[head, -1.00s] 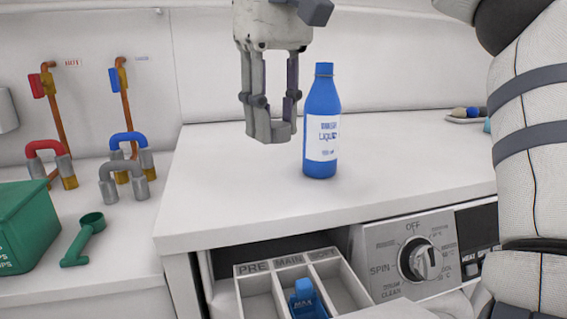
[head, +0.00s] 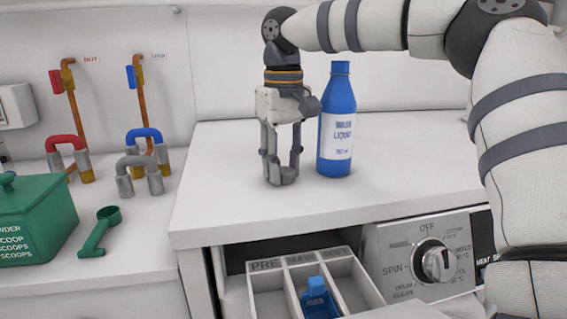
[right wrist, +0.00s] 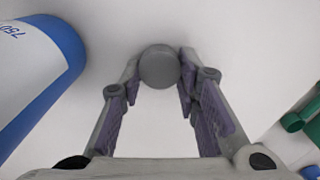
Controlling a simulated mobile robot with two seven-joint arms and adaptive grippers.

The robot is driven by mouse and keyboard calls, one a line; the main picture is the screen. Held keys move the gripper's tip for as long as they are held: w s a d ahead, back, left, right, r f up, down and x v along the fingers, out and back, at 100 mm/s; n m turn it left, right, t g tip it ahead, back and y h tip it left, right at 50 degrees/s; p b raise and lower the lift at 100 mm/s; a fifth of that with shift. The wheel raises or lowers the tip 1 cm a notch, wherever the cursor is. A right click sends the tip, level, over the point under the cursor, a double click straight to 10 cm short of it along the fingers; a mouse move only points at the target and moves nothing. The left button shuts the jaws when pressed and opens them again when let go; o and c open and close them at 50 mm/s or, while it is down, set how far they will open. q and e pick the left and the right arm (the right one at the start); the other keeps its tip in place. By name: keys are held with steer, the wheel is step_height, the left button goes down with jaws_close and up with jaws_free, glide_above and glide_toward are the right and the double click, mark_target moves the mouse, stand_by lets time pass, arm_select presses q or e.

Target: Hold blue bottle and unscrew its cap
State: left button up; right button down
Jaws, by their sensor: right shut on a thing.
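The blue bottle (head: 337,112) with a white label stands upright on the white worktop, its blue cap (head: 340,68) on top. My right gripper (head: 281,180) points down just left of the bottle, apart from it, with fingertips low near the worktop. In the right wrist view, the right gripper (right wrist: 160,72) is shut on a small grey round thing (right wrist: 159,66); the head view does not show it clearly. The bottle's side also shows at the left of the right wrist view (right wrist: 35,70). My left gripper is not in view.
Below the worktop, an open drawer (head: 262,266) with several compartments holds a blue insert (head: 318,300). A dial panel (head: 392,268) is right of it. A green box (head: 35,220) and green scoop (head: 98,230) lie left. The worktop right of the bottle is clear.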

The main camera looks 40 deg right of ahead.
mark_target(283, 169)
steer(key=c, duration=1.2)
jaws_free()
steer(key=shift+f, duration=0.15)
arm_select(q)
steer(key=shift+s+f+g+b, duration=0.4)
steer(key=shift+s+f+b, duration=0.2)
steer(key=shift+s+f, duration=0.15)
arm_select(e)
step_height(283, 169, up, 12)
